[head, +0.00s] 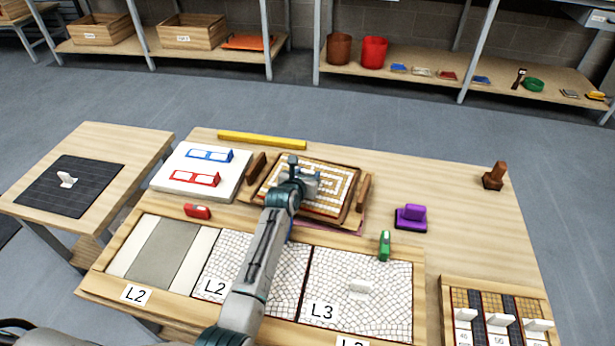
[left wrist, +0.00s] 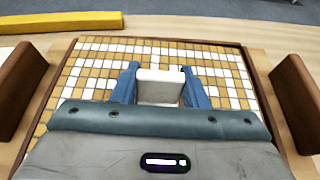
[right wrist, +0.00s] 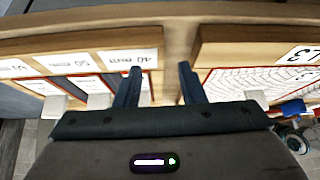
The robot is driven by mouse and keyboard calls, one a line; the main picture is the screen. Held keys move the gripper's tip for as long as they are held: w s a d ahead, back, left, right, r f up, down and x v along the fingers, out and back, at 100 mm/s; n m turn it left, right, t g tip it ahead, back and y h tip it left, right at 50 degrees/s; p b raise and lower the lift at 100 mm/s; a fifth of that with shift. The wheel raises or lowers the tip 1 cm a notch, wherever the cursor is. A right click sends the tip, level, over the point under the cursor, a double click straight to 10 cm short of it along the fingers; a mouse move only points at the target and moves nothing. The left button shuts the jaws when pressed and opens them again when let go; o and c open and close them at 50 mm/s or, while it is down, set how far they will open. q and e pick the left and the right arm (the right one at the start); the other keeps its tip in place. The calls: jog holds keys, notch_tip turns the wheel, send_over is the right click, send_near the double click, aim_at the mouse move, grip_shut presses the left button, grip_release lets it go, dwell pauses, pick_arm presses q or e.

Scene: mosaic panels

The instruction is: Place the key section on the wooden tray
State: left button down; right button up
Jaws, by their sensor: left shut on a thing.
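The key section (head: 338,186) is a panel with a white and tan key pattern, seen in the middle of the table. My left gripper (head: 303,184) is over it, shut on its white grip block (left wrist: 160,86) in the left wrist view. The wooden tray has brown upright end handles (head: 363,192) on both sides of the section. The section lies between these handles; whether it rests on the tray or hangs just above cannot be told. My right gripper (right wrist: 160,78) is open and empty near the table's front edge, outside the head view.
A white board (head: 202,174) with blue and red frames lies left of the tray. A yellow bar (head: 262,140) lies behind it. A purple block (head: 411,217) and a green tool (head: 384,245) are to the right. Framed mosaic beds (head: 380,282) fill the front. The right rear table is mostly clear.

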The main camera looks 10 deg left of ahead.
pick_arm(q)
jog(key=c, duration=0.8)
grip_release()
jog(key=shift+f, duration=0.2)
jog(key=shift+c, duration=0.2)
jog(key=shift+s+r, duration=0.1)
jog(key=p+v, duration=0.2)
jog(key=v, duration=1)
pick_arm(e)
jog(key=shift+s+d+r+g+h, duration=0.6)
jog(key=shift+s+d+r+g, duration=0.2)
jog(key=shift+d+r+g, duration=0.25)
jog(key=shift+a, duration=0.1)
